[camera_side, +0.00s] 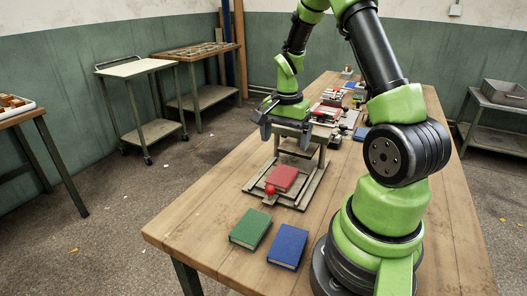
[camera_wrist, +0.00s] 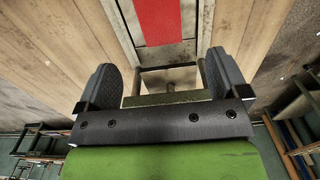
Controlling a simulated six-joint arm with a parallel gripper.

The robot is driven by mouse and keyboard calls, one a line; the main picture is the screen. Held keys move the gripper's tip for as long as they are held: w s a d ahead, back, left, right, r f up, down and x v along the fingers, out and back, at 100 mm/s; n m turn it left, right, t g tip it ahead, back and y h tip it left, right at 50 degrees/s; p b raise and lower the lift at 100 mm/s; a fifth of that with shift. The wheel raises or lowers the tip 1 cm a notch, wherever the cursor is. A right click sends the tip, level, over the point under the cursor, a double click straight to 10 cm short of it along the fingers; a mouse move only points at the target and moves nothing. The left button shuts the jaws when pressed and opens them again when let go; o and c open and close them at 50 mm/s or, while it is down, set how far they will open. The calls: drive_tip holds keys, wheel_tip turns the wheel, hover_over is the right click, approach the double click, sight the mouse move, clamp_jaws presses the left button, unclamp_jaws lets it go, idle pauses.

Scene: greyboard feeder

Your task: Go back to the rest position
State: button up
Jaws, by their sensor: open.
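My gripper (camera_side: 283,127) hangs above the feeder on the wooden table, by the top of its raised frame. In the wrist view my gripper (camera_wrist: 163,85) has its two dark fingers wide apart with nothing between them. The grey feeder (camera_side: 304,190) stands below, and a red book (camera_side: 282,177) lies on its low platform beside a red knob (camera_side: 270,190). In the wrist view a red strip (camera_wrist: 158,20), likely the book, shows ahead of the fingers.
A green book (camera_side: 250,228) and a blue book (camera_side: 288,246) lie at the near end of the table (camera_side: 190,240). Several red and grey devices (camera_side: 328,110) stand farther back. A trolley (camera_side: 135,70) and a side bench stand apart at the left.

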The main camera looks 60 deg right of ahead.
drive_tip(key=s+a+r+n+t, duration=0.1)
drive_tip(key=a+r+n+t, duration=0.2)
drive_tip(key=a+r+n, duration=0.35)
drive_tip(key=s+a+r+n+t, duration=0.2)
drive_tip(key=a+r+n, duration=0.1)
drive_tip(key=a+r, duration=0.7)
drive_tip(key=s+a+r+n+t+y, duration=0.2)
drive_tip(key=s+a+n, duration=0.2)
drive_tip(key=s+a, duration=0.1)
drive_tip(key=shift+s+r, duration=0.15)
drive_tip(key=shift+s, duration=0.2)
drive_tip(key=shift+n, duration=0.25)
